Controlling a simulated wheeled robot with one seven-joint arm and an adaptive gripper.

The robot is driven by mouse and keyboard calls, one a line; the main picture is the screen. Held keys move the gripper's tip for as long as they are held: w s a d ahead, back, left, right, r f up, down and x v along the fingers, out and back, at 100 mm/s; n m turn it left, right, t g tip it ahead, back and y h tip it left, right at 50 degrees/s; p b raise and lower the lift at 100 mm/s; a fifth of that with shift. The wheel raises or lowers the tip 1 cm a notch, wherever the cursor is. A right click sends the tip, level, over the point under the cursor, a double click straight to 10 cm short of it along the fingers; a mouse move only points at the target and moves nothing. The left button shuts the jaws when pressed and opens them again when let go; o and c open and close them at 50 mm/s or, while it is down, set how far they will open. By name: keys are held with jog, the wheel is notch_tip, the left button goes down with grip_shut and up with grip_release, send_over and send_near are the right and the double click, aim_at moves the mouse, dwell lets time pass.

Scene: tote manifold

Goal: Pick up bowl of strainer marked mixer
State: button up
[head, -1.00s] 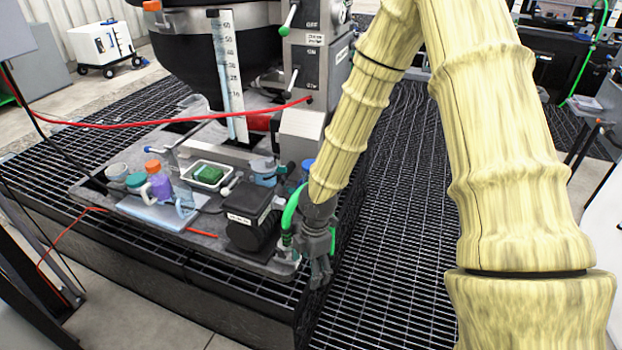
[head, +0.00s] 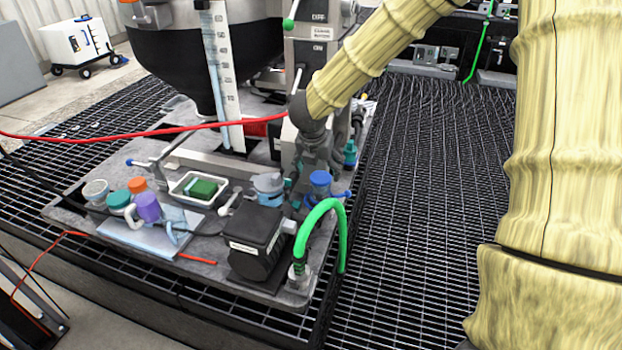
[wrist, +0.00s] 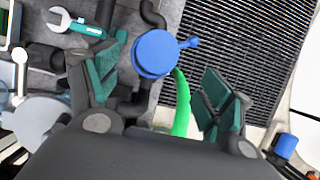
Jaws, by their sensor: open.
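A blue round part with a small side handle (head: 320,179) stands on the board's right side, just behind the green hose. In the wrist view the blue part (wrist: 155,53) shows from above, between and beyond my fingers. No "mixer" mark is readable on it, so I cannot tell whether it is the strainer's bowl. My gripper (head: 301,190) is just left of it in the head view, pointing down. In the wrist view my gripper (wrist: 160,82) is open, its teal-padded fingers apart with nothing held. The blue part's lower side is hidden.
A green hose (head: 324,207) arches close by. A black labelled box (head: 257,243) stands in front; a white tray with a green block (head: 204,187) and several small bottles lie left. A red cable (head: 120,133) crosses behind. A teal fitting (head: 350,153) stands behind right. Open grating (head: 420,220) lies right.

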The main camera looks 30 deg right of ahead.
aim_at(320, 180)
jog(key=shift+d+f, duration=0.25)
jog(key=shift+f, duration=0.35)
jog(key=x, duration=0.3)
jog(key=shift+w+a+f, duration=0.1)
jog(key=shift+w+a, duration=0.05)
jog(key=shift+w, duration=0.2)
jog(key=shift+f, duration=0.35)
jog(key=x, duration=0.3)
jog(key=shift+f, duration=0.15)
jog(key=shift+x, duration=0.95)
jog(key=shift+c, duration=0.4)
jog(key=c, duration=1.1)
